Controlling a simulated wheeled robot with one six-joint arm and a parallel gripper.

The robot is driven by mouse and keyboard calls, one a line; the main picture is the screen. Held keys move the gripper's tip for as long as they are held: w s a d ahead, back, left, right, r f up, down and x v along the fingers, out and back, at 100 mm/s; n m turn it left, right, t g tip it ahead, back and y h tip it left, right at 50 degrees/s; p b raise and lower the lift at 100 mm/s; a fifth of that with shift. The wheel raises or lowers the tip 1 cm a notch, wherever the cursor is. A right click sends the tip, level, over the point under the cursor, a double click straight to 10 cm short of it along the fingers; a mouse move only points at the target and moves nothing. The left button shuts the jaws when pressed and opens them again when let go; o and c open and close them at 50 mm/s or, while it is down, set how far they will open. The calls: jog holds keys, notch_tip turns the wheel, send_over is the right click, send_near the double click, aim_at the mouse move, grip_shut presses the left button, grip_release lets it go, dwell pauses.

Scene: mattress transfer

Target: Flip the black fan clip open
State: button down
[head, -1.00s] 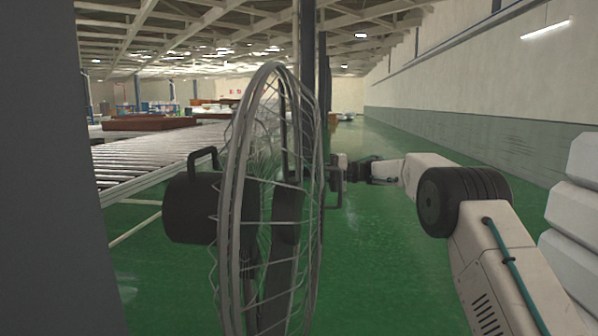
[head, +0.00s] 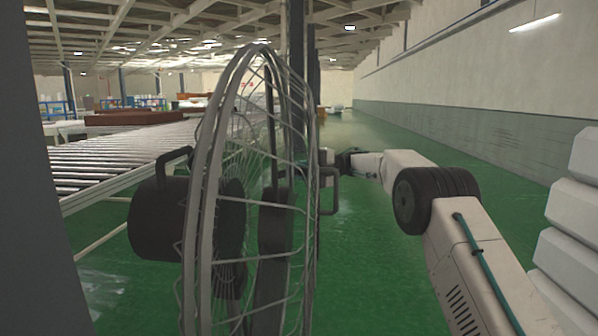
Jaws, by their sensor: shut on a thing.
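A large fan with a grey wire cage (head: 205,200) stands close in front of me, seen nearly edge-on. Its black motor (head: 160,220) sticks out on the left. A black loop-shaped fan clip (head: 329,205) shows at the right edge of the cage. My arm reaches forward from the lower right, and my gripper (head: 328,172) is at the upper part of this clip. The gripper is shut on the clip. The fingertips are small and dark against the clip, and the cage partly covers that area, so the exact contact is hard to see.
A roller conveyor (head: 125,158) runs along the left behind the fan. A dark post stands at the far left, and a dark column (head: 297,100) rises behind the fan. White stacked blocks (head: 570,215) are at the right edge. Green floor (head: 400,270) is clear beyond the arm.

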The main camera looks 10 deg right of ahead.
jog(key=c, duration=1.2)
grip_release()
jog(key=shift+c, duration=0.2)
jog(key=v, duration=0.7)
jog(key=shift+w+d, duration=0.15)
jog(key=shift+d, duration=0.1)
jog(key=shift+w, duration=0.1)
